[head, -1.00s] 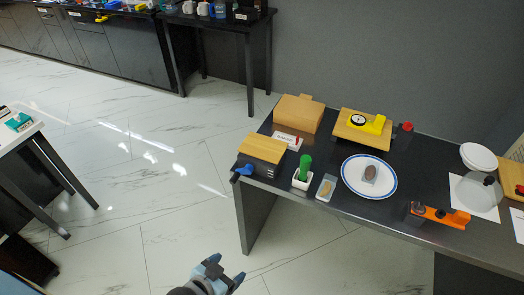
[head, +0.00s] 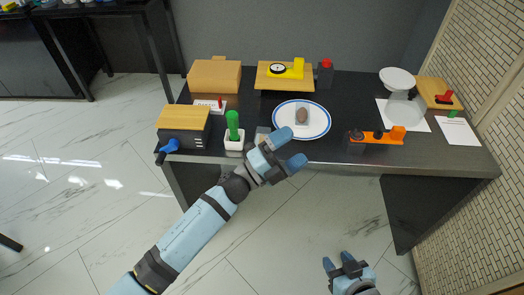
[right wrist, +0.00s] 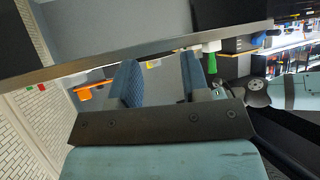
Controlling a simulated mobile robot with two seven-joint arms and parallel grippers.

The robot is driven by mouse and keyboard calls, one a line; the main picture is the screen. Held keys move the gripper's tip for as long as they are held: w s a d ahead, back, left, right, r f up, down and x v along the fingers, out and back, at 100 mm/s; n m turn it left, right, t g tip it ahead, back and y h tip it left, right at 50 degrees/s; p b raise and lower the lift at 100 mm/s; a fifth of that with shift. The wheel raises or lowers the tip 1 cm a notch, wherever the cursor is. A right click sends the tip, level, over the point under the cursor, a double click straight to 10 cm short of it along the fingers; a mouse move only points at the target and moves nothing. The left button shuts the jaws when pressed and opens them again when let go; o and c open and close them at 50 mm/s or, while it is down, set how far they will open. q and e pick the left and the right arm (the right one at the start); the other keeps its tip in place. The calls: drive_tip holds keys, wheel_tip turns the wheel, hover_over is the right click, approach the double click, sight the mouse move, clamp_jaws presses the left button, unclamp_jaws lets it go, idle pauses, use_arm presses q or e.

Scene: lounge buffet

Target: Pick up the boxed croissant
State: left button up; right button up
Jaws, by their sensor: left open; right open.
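A small clear box with a tan item (head: 262,132) lies near the table's front edge, partly hidden by my left gripper. A second clear box with a brown item (head: 302,116) lies on a white plate with a blue rim (head: 281,126). I cannot tell for sure which holds the croissant. My left gripper (head: 291,147) is open at the front edge, just before the plate, with nothing visible between its fingers. My right gripper (head: 337,260) is open and empty, low in front of the table; its fingers show in the right wrist view (right wrist: 160,82).
A green-handled brush in a white holder (head: 234,133) stands left of the tan box. A wood-topped block (head: 184,118) is further left. An orange tool (head: 378,135) lies right of the plate. A white bowl-topped stand (head: 397,79) is at the right.

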use_arm(q)
drive_tip(key=d+f+m+g+y+b, duration=0.15)
drive_tip(key=d+m+g+b, duration=0.5)
drive_tip(key=m+g, duration=0.8)
drive_tip(key=m+t+y+b, duration=0.5)
drive_tip(key=m+y+b, duration=0.5)
drive_tip(key=y, duration=0.9)
approach(267, 129)
drive_tip(key=s+r+m+p, duration=0.1)
drive_tip(key=s+m+p, duration=0.1)
drive_tip(key=shift+g, duration=0.25)
drive_tip(key=f, duration=0.4)
drive_tip(key=f+b, duration=0.1)
drive_tip(key=f, duration=0.3)
drive_tip(key=shift+s, duration=0.25)
wheel_tip(267, 129, down, 5)
drive_tip(key=shift+s+a+b, duration=0.1)
drive_tip(key=shift+a+b, duration=0.05)
drive_tip(key=shift+b, duration=0.5)
drive_tip(key=shift+f, duration=0.15)
drive_tip(key=c, duration=0.6)
use_arm(e)
wheel_tip(267, 129, down, 10)
drive_tip(key=a+y, duration=0.1)
drive_tip(key=shift+w+a+t, duration=0.3)
drive_tip(key=shift+w+t, duration=0.1)
drive_tip(key=shift+w, duration=0.05)
